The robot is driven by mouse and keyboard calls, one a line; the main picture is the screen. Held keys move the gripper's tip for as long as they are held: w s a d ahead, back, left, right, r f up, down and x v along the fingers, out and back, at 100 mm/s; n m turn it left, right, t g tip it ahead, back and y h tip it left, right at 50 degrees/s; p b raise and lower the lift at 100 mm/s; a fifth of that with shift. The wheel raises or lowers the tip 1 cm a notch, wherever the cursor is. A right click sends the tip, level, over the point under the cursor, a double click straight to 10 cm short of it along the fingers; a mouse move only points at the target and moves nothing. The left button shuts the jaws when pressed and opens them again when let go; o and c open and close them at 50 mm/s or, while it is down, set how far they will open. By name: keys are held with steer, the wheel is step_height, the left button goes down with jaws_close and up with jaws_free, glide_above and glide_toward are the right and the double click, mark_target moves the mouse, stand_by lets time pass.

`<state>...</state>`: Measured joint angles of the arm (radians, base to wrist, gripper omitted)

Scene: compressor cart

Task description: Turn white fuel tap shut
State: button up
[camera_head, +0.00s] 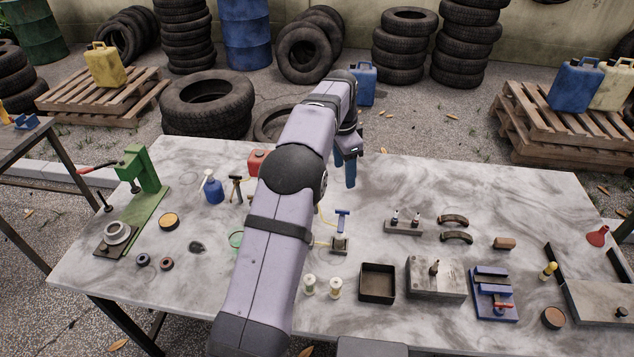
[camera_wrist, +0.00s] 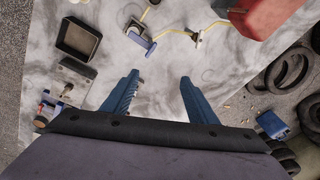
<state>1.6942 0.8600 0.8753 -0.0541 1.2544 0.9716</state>
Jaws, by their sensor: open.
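A small tap fitting with a pale, whitish lever (camera_wrist: 197,37) sits on the yellow fuel line in the wrist view, beside the red tank. It looks like the white fuel tap, but how far its lever is turned is too small to tell. In the head view my arm hides it. A second fitting with a blue handle (camera_wrist: 141,39) is on the same line; it also shows in the head view (camera_head: 342,218). My gripper (camera_wrist: 159,80) is open and empty, its blue fingers apart above bare marble. One finger shows in the head view (camera_head: 350,170).
A red tank (camera_head: 257,160) stands behind my arm, large at the wrist view's top (camera_wrist: 258,14). A black tray (camera_head: 378,283), a metal block (camera_head: 435,279) and a blue vise-like tool (camera_head: 493,294) lie at the front.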

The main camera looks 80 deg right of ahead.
steer(key=w+d+f+n+t+h, duration=0.1)
steer(key=w+f+n, duration=0.1)
steer(key=n, duration=0.7)
steer(key=w+d+f+n+t+h, duration=0.1)
steer(key=w+d+f+n+t, duration=0.1)
steer(key=n, duration=0.7)
steer(key=shift+w+f, duration=0.45)
steer(key=shift+w, duration=0.85)
steer(key=shift+p+x, duration=1.6)
steer(key=shift+x, duration=2.05)
steer(key=shift+d, duration=0.2)
steer(key=c, duration=1.1)
